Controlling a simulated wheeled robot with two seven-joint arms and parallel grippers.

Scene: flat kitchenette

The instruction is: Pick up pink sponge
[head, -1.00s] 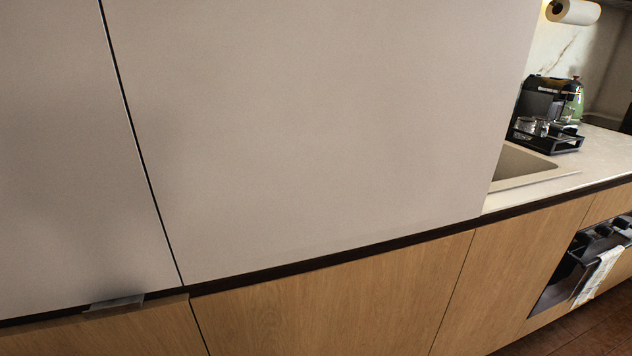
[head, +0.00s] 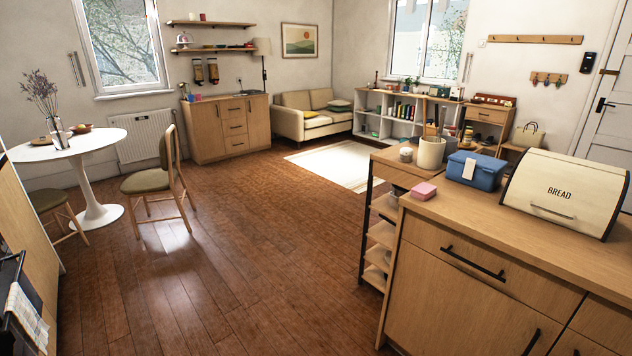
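A small pink sponge (head: 424,190) lies at the near left corner of the wooden counter (head: 483,212) on the right, in the head view. It is a pink block on the counter top, apart from the things behind it. Neither of my grippers shows in the head view.
A round white table (head: 70,146) and a chair (head: 158,186) stand at left. The wooden floor (head: 215,265) between is clear.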

